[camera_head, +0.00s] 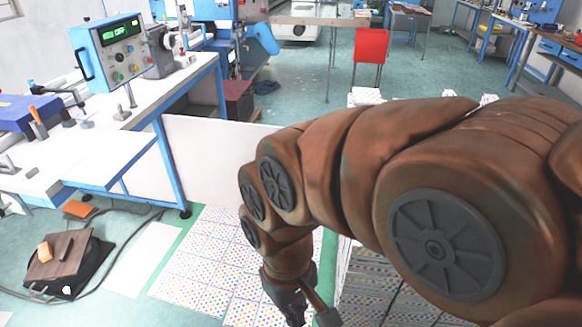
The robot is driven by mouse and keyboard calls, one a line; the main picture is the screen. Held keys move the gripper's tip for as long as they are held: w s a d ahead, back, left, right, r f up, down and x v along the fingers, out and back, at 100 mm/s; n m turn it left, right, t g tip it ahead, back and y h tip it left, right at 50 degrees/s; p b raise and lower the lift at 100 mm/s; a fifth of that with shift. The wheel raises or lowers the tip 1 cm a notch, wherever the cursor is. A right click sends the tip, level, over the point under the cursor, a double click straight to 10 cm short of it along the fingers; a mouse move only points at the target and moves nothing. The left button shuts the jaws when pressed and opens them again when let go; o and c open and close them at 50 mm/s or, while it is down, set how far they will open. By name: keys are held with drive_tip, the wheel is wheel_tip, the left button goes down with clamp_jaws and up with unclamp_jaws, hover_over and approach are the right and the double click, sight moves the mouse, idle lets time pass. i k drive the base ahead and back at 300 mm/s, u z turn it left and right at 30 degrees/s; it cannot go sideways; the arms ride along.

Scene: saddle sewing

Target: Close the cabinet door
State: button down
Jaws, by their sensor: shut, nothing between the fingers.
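A plain white upright panel (215,155) stands left of my arm, beside the workbench's legs; it may be the cabinet door, but its hinge side is hidden behind my arm. A body with a patterned, gridded surface (365,285) shows partly under my arm at the lower right; I cannot tell if it is the cabinet. My gripper (297,308) points down at the bottom centre, below and right of the panel and apart from it in the picture. It is shut and empty; its tips are near the picture's lower edge.
A white workbench (120,160) with blue legs carries a blue control box (108,50) at the left. A black pedal unit (68,262) with cables lies on the floor.

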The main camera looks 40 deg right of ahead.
sight(209, 155)
drive_tip(key=z, duration=0.55)
drive_tip(key=k, duration=0.55)
drive_tip(key=u, duration=0.55)
drive_tip(key=i, duration=0.7)
drive_tip(key=u, duration=0.5)
drive_tip(key=i, duration=1)
drive_tip(key=z, duration=0.8)
drive_tip(key=i, duration=0.8)
drive_tip(key=z, duration=0.6)
